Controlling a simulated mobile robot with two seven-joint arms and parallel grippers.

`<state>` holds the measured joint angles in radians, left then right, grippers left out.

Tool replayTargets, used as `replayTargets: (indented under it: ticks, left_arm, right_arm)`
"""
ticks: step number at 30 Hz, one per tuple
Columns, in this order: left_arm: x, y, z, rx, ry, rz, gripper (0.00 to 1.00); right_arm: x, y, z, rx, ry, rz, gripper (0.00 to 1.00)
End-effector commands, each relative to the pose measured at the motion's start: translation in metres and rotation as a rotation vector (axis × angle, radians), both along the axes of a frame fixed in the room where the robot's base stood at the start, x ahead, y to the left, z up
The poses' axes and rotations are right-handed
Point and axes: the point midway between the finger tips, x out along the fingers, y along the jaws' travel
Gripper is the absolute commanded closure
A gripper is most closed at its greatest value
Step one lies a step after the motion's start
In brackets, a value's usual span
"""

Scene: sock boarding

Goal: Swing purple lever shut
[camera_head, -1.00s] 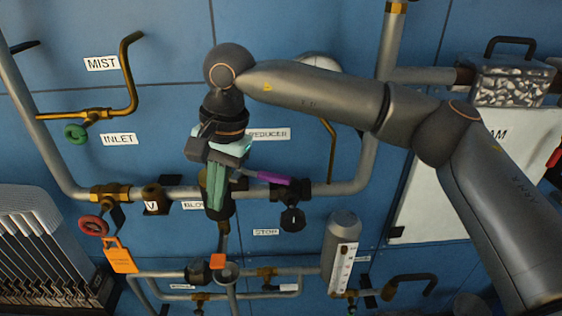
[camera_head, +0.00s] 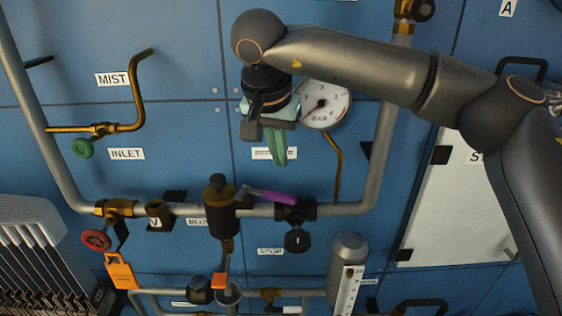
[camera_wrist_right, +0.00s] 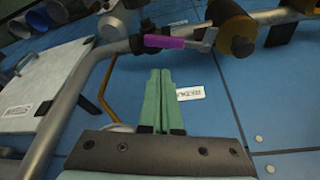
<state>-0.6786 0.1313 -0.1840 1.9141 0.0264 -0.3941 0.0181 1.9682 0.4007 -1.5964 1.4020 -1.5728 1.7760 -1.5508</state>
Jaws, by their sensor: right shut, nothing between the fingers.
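The purple lever (camera_head: 271,196) is on the horizontal grey pipe, just right of the dark and brass valve body (camera_head: 221,208). It lies nearly along the pipe, tilted slightly down to the right, with its grip end by the black fitting (camera_head: 295,211). In the right wrist view the purple lever (camera_wrist_right: 165,42) lies beyond the fingertips, apart from them. My right gripper (camera_head: 279,164) is shut and empty, above the lever and in front of the panel. Its green fingers (camera_wrist_right: 158,75) are together in the wrist view. My left gripper is not in view.
A pressure gauge (camera_head: 323,105) is right of my right gripper. An orange tag (camera_head: 121,270) hangs below a red handwheel (camera_head: 96,240) at lower left. A brass hooked pipe (camera_head: 140,92) and a white panel (camera_head: 458,215) flank the area.

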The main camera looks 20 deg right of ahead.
Motion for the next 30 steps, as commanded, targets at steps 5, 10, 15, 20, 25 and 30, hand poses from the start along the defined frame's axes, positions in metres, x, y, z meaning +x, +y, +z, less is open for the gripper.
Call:
replayTargets:
  ticks: [5, 10, 15, 20, 25, 30]
  left_arm:
    - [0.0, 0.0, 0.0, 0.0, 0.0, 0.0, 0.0]
    - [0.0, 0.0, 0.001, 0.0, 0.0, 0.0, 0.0]
    - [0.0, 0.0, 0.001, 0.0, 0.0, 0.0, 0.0]
    - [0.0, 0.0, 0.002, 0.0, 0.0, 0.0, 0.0]
    - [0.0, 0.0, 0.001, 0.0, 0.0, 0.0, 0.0]
    - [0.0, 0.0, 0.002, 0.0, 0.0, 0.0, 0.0]
  right_arm:
    - [0.008, -0.007, -0.033, 0.0, 0.004, -0.001, 1.0]
    - [0.016, -0.013, -0.059, 0.001, 0.003, -0.001, 1.0]
    - [0.02, -0.015, -0.075, 0.001, 0.001, -0.001, 1.0]
    - [0.022, -0.016, -0.079, 0.002, 0.0, -0.001, 1.0]
    - [0.022, -0.016, -0.079, 0.002, 0.0, -0.001, 1.0]
    - [0.022, -0.014, -0.079, 0.002, 0.001, -0.003, 1.0]
